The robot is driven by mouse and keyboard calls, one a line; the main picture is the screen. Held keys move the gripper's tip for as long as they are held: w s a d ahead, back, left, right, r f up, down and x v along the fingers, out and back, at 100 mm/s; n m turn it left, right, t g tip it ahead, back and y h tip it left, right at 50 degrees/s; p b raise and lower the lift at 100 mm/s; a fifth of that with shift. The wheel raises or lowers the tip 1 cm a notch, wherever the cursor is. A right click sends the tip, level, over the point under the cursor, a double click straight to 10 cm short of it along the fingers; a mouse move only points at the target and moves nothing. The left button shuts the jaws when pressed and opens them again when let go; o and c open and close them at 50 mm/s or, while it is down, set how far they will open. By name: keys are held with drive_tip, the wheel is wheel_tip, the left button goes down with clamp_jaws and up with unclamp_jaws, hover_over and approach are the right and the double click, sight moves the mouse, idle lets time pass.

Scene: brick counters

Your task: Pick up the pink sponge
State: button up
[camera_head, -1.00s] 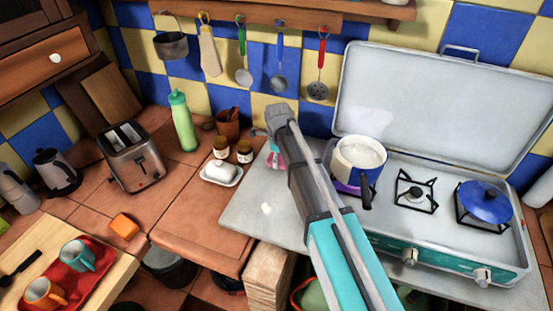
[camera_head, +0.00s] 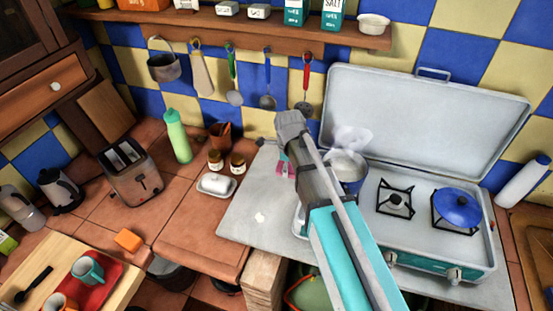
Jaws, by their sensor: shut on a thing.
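The pink sponge (camera_head: 285,169) shows as a small pink patch just left of my arm, above the grey counter top left of the stove. My arm hides most of it. My gripper (camera_head: 282,160) is at the far end of the arm, pointing down, partly hidden behind my own wrist. It is shut on the pink sponge. I cannot tell whether the sponge touches the counter.
A butter dish (camera_head: 216,185) and small jars (camera_head: 237,163) are to the left. Utensils hang from a shelf (camera_head: 240,35) behind.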

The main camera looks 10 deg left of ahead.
drive_tip(key=shift+s+d+r+p, duration=0.35)
drive_tip(key=shift+s+d+r, duration=0.1)
drive_tip(key=shift+s+d, duration=0.3)
drive_tip(key=shift+s+d+r+p, duration=0.3)
drive_tip(key=shift+s+d+r, duration=0.2)
drive_tip(key=shift+d, duration=0.35)
drive_tip(key=shift+f, duration=0.1)
